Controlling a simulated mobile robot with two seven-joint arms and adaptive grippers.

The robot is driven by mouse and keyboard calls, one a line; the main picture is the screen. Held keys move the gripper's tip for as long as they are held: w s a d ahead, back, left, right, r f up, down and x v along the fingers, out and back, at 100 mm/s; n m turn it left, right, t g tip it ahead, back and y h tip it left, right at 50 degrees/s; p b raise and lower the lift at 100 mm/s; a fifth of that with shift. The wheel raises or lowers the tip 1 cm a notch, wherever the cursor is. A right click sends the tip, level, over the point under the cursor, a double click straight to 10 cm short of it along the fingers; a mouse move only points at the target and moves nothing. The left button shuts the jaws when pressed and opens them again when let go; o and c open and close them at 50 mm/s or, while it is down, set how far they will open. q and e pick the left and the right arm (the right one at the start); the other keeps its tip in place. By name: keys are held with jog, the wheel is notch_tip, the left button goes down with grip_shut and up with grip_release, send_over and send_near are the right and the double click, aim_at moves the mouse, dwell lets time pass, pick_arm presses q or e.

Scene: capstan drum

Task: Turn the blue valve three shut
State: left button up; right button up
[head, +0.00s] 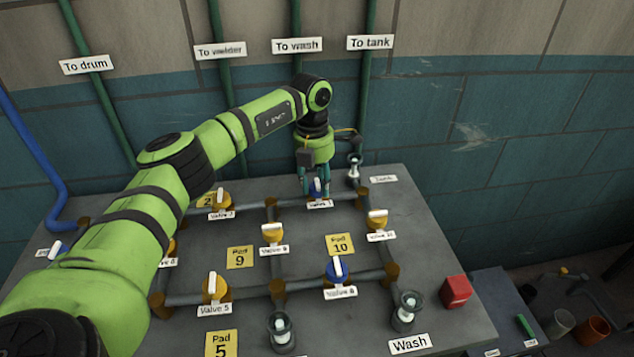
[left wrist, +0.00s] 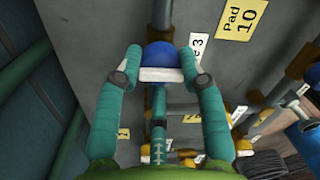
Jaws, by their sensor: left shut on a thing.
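The blue valve three (head: 317,186) sits on the far pipe of the grey table, behind its white label. In the left wrist view its blue body (left wrist: 160,54) and white handle (left wrist: 160,74) show between my fingers, beside a label ending in 3 (left wrist: 198,46). The handle lies across from finger to finger and looks crosswise to the pipe (left wrist: 162,14). My left gripper (head: 317,190) points down over the valve and is shut on the handle; the fingers also show in the left wrist view (left wrist: 161,64). In the head view the fingers partly hide the valve. My right gripper is out of view.
A second blue valve, labelled Valve 8 (head: 338,270), stands nearer. Yellow valves (head: 272,233) (head: 377,220) stand around, with Pad 10 (head: 340,244) between. A glass fitting (head: 354,168) is close right of my gripper. A red block (head: 456,292) lies at the right edge. The wall is behind.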

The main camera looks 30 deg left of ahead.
aim_at(313, 184)
pick_arm(q)
jog(key=shift+s+f, duration=0.2)
jog(key=shift+f, duration=0.1)
jog(key=o, duration=1.1)
jog(key=shift+o, duration=0.2)
jog(key=shift+r, duration=0.15)
jog(key=shift+r, duration=0.1)
jog(key=shift+w+r, duration=0.1)
jog(key=shift+r, duration=0.2)
notch_tip(313, 184, up, 11)
jog(key=shift+a, duration=0.45)
jog(key=shift+w+r, duration=0.1)
jog(key=shift+r, duration=0.05)
